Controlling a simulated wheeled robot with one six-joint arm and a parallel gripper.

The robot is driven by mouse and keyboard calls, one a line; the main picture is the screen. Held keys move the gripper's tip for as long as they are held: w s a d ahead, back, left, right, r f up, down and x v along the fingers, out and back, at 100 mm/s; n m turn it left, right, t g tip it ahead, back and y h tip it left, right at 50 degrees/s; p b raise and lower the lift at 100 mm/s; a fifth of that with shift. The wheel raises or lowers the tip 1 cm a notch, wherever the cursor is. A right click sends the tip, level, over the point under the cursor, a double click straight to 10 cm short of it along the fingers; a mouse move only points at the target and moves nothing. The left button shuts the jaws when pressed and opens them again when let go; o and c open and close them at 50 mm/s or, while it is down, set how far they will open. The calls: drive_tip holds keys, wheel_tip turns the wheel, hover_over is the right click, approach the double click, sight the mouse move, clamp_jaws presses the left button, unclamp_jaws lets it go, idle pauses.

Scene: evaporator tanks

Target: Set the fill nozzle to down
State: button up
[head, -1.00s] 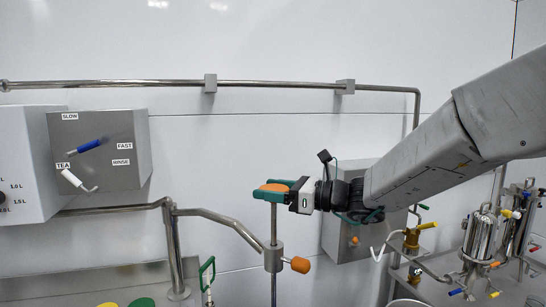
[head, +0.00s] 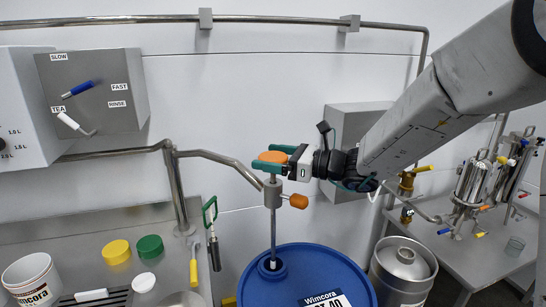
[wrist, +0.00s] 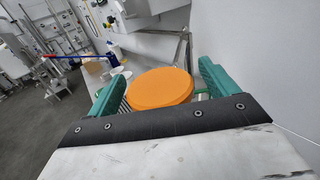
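The fill nozzle is a thin vertical grey rod (head: 273,232) running through a grey clamp (head: 273,194) on the bent pipe's end. An orange round knob (head: 272,157) tops the rod, a short way above the clamp. A second orange knob (head: 298,201) sticks out from the clamp's right side. The rod's lower end reaches the opening in the lid of a blue drum (head: 318,268). The wrist view also shows the orange knob (wrist: 160,88) between the fingers.
A control panel (head: 90,90) with blue and white levers is at the left. A steel keg (head: 402,268) stands right of the drum. A grey box (head: 345,125) is behind my arm.

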drive_tip(key=v, duration=0.7)
drive_tip(key=shift+s+d, duration=0.15)
drive_tip(key=shift+d, duration=0.2)
